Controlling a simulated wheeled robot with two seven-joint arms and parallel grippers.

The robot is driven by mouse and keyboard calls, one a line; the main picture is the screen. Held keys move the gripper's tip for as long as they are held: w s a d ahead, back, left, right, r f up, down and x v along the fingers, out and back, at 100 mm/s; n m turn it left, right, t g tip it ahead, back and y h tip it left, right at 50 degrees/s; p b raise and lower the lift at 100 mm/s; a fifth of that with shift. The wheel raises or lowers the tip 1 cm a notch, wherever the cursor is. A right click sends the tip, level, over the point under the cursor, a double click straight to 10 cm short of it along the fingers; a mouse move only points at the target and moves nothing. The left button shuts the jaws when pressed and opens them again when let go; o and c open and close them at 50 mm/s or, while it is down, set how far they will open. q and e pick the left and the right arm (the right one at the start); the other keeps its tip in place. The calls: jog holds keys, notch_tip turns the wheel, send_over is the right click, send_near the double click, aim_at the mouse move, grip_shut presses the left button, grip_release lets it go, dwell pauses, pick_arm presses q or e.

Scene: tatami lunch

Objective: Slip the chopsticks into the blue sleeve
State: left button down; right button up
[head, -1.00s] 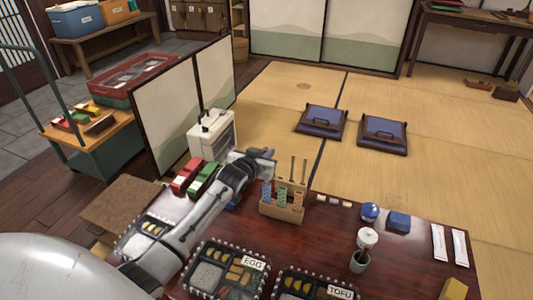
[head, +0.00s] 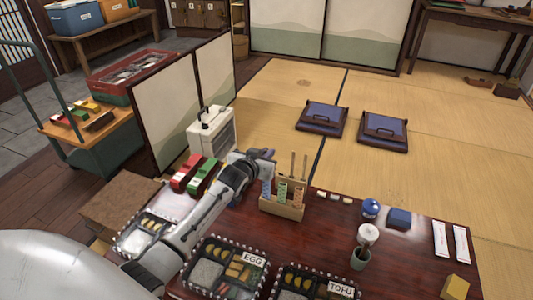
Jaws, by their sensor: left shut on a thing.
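A wooden rack (head: 283,208) stands on the dark table and holds a blue patterned sleeve (head: 266,191), a green one (head: 283,192) and an orange one (head: 299,194). Thin sticks rise from the green and orange sleeves. My left gripper (head: 264,155) is just above the blue sleeve at the rack's left end. It is shut on the chopsticks, which are too small and covered to see clearly. I cannot tell whether their tips are inside the blue sleeve. My right gripper is out of view.
Lunch boxes marked EGG (head: 226,268) and TOFU (head: 316,284) lie at the table's front. Red (head: 187,173) and green (head: 205,176) boxes sit behind my left arm.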

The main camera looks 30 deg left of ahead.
pick_arm(q)
jog(key=c, duration=1.3)
grip_release()
jog(key=p+v, duration=0.3)
jog(key=v, duration=0.7)
jog(key=shift+s+p, duration=0.2)
jog(key=shift+p, duration=0.1)
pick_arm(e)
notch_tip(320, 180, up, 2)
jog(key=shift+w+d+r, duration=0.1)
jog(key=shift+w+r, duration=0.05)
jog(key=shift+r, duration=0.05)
pick_arm(q)
jog(key=shift+d, duration=0.1)
